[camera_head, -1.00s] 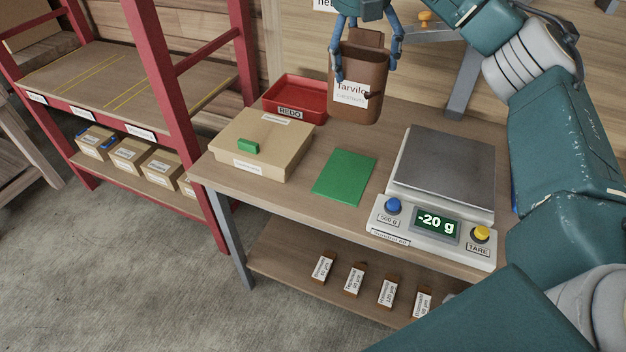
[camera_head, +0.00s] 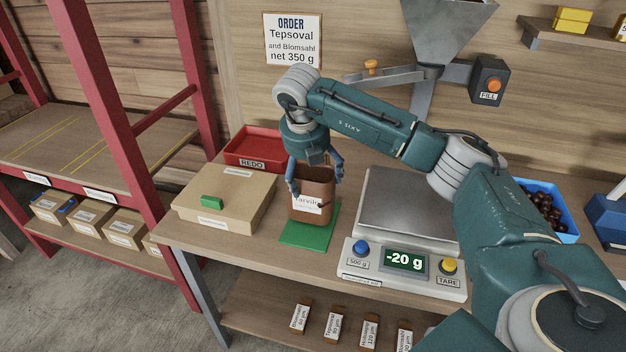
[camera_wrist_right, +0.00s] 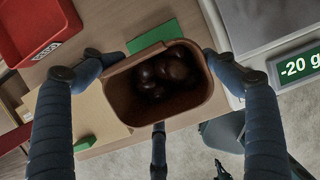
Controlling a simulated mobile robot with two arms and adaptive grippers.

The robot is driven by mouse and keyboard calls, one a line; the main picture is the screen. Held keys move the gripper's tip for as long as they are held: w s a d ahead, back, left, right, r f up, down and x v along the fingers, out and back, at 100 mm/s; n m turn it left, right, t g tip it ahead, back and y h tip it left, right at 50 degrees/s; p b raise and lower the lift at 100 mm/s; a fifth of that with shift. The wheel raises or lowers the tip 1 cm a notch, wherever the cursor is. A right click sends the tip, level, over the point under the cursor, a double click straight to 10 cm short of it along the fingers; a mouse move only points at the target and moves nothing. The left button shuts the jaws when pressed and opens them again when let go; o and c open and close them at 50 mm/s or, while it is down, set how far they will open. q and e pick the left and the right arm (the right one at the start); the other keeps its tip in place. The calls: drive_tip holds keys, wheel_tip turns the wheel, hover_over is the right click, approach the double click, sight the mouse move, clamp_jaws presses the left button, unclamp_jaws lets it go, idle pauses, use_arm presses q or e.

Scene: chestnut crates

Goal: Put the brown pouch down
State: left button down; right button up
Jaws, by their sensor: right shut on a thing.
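The brown pouch (camera_head: 312,208) is upright over the green mat (camera_head: 306,238) on the bench, with a white label on its front. I cannot tell whether its base touches the mat. My right gripper (camera_head: 314,182) comes from above and is shut on the pouch near its rim. In the right wrist view, the pouch (camera_wrist_right: 118,98) is open at the top with dark brown chestnuts (camera_wrist_right: 166,72) inside, between my fingers. Part of the green mat (camera_wrist_right: 153,36) shows beyond it.
A scale (camera_head: 410,212) reading -20 g stands right of the mat. A blue crate of chestnuts (camera_head: 566,237) is at right. An order sign (camera_head: 291,40) hangs on the wall.

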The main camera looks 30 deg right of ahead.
wheel_tip(320, 180, down, 2)
drive_tip(key=shift+f, duration=0.3)
drive_tip(key=o, duration=1.8)
drive_tip(key=shift+o, duration=0.2)
